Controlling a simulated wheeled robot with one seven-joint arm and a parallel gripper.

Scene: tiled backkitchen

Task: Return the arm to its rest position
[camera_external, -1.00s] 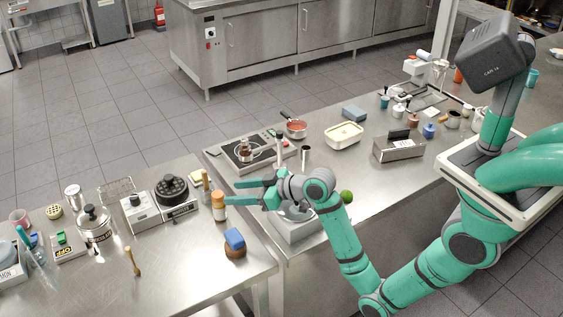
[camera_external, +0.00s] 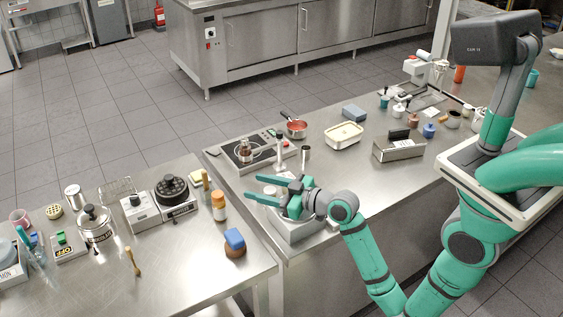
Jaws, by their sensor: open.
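My gripper (camera_external: 257,188) is open, with its two green fingers apart and nothing seen between them. It is held above the near left end of the right-hand steel table (camera_external: 345,185), over a grey box-like thing (camera_external: 297,228) that my wrist partly hides. My arm (camera_external: 366,255) is bent, reaching from the lower right up and left to the gripper.
A hot plate (camera_external: 250,152), a red pan (camera_external: 296,128), a cream tub (camera_external: 343,135) and a steel box (camera_external: 399,148) stand behind. The aisle floor (camera_external: 130,105) is clear.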

